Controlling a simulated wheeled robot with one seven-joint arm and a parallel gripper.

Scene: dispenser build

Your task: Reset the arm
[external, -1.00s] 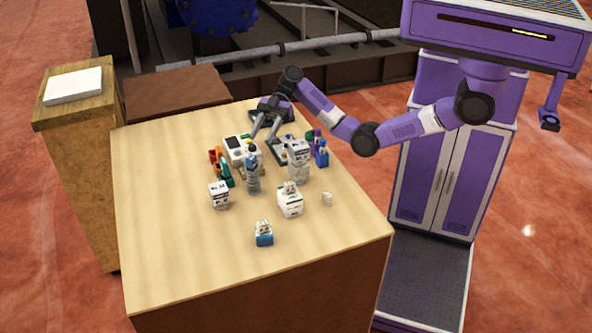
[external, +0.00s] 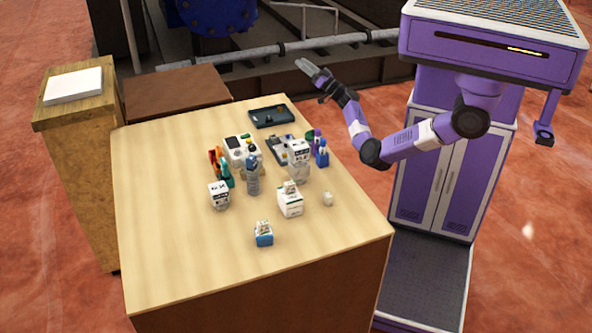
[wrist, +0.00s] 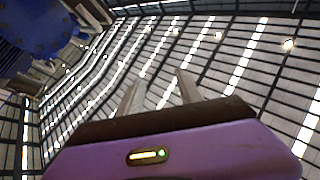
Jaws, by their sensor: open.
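My gripper (external: 308,70) is raised above and beyond the far right corner of the table, clear of everything on it. Its two grey fingers are apart with nothing between them. In the wrist view my gripper (wrist: 158,92) points up toward the ceiling, and its two fingers stand apart and empty. My purple arm is folded upward beside the table's right side.
The wooden table (external: 160,250) holds a dark tray (external: 271,116), a white device (external: 241,152), a bottle (external: 253,178), white containers (external: 290,201) and a blue item (external: 264,234). The table's front left is bare. A wooden stand (external: 75,125) stands at the left.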

